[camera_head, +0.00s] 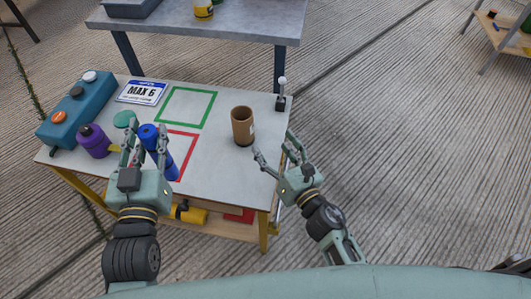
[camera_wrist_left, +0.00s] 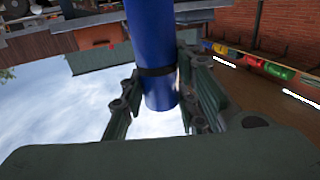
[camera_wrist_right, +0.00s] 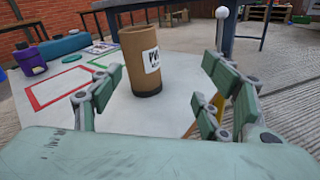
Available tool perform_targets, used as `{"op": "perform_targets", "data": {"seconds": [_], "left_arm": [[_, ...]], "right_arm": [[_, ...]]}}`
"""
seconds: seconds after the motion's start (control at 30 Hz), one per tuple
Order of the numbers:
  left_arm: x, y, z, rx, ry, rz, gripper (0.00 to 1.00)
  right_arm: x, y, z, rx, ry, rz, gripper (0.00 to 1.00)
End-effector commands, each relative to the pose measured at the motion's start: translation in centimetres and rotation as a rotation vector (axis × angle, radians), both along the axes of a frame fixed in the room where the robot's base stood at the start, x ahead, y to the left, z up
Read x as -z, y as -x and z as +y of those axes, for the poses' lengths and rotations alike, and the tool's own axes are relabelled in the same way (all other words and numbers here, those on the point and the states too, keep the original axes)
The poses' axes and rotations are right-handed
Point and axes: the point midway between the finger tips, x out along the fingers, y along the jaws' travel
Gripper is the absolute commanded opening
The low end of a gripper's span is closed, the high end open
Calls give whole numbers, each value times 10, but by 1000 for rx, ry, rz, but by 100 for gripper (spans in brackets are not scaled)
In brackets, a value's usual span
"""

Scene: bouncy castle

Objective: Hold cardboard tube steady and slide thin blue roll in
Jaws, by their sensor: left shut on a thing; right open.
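The cardboard tube (camera_head: 243,125) stands upright near the right side of the table, brown with a white label; in the right wrist view the tube (camera_wrist_right: 140,60) stands ahead, between the open fingers in the picture. My right gripper (camera_head: 271,155) is open and empty, just in front and to the right of the tube, apart from it. The blue roll (camera_head: 165,160) is in my left gripper (camera_head: 148,138), over the left part of the red square. In the left wrist view the roll (camera_wrist_left: 150,40), with a black band, is between the shut fingers. Fingers partly hide it in the head view.
The grey table (camera_head: 215,160) has a green square outline (camera_head: 186,90) and a red one (camera_head: 190,133). A teal box (camera_head: 75,108) with knobs, a purple container (camera_head: 93,140) and a MAX 6 sign (camera_head: 141,92) stand left. A white-knobbed lever (camera_head: 281,95) stands at the right edge.

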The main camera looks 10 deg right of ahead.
Motion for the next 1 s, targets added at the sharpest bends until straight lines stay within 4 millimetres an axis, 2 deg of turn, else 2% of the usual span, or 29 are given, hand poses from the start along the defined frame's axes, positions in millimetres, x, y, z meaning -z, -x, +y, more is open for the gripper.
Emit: {"op": "perform_targets", "data": {"seconds": [0.1,0.2,0.47,0.67,1.0], "left_arm": [[3,0,0,0,0,-2,0],[3,0,0,0,0,-2,0],[0,-6,-6,17,-1,-4,0],[-20,-37,-40,117,-5,-12,0],[-67,-97,-122,362,-10,-9,0]], "right_arm": [[-6,2,17,-70,134,-89,70],[-8,4,23,-96,185,-122,70],[-9,4,24,-101,195,-128,70],[-8,4,24,-100,194,-127,70],[-8,4,24,-99,193,-126,70]]}}
